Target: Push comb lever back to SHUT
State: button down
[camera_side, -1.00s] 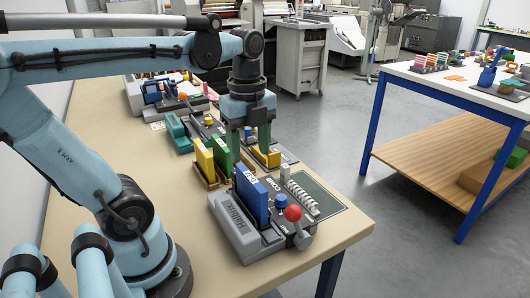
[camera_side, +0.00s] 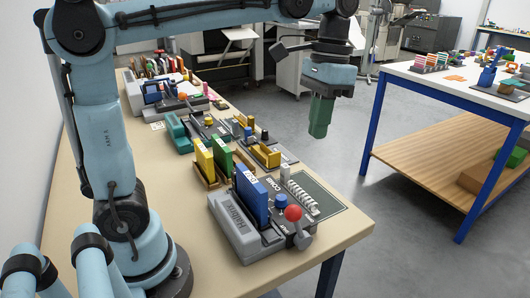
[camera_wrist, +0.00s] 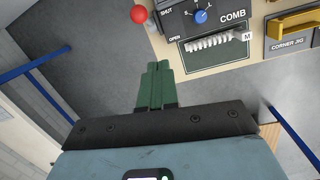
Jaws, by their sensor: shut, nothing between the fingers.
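The comb machine (camera_side: 240,228) stands at the near end of the bench, with a blue block upright in its slot. Its lever has a red ball knob (camera_side: 293,213) on a short grey arm at the machine's right side. In the wrist view the red knob (camera_wrist: 139,14) is at the top, left of the printed SHUT and OPEN labels; which mark the lever is at I cannot tell. My gripper (camera_side: 319,122) is shut and empty, raised beyond the bench edge, well apart from the knob. Its green fingers (camera_wrist: 155,84) are together in the wrist view.
A blue dial (camera_wrist: 201,16) sits on the machine near the lever. A white comb (camera_side: 302,197) lies on a dark mat beside it. Yellow and green blocks (camera_side: 204,160) and a yellow corner jig (camera_side: 266,155) stand farther back. Open floor lies right of the bench.

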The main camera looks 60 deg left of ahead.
jog(key=s+d+f+n, duration=0.1)
jog(key=s+f, duration=0.1)
jog(key=f, duration=0.3)
jog(key=s+d+f+n, duration=0.1)
jog(key=s+d+f, duration=0.1)
jog(key=f, duration=0.4)
jog(key=shift+f, duration=0.15)
jog(key=shift+s, duration=0.2)
dwell(0.4)
